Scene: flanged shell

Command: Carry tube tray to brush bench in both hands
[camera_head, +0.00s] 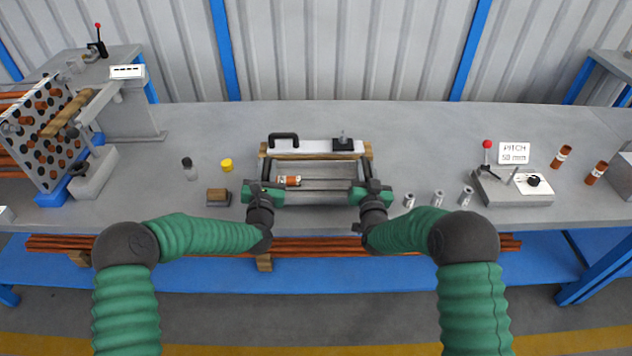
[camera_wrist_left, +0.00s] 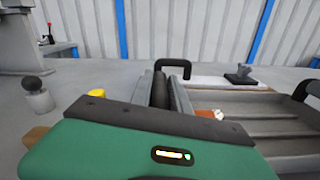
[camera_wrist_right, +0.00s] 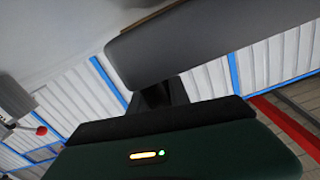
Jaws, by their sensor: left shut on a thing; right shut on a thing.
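The tube tray (camera_head: 328,171) is a grey, open, shallow tray at the middle of the bench, between my two grippers. A short copper tube with a white label (camera_head: 288,181) lies in its left part. My left gripper (camera_head: 262,188) is shut on the tray's left side, and the tray interior (camera_wrist_left: 255,105) shows to its right in the left wrist view. My right gripper (camera_head: 371,187) is shut on the tray's right side. The right wrist view is tilted, and a grey slab fills its top, so the grip itself is hidden. Whether the tray touches the bench is unclear.
A board with a black handle (camera_head: 284,138) lies just behind the tray. Several metal cylinders (camera_head: 438,198) and a lever fixture (camera_head: 512,188) stand right. A perforated rack (camera_head: 45,135) stands far left.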

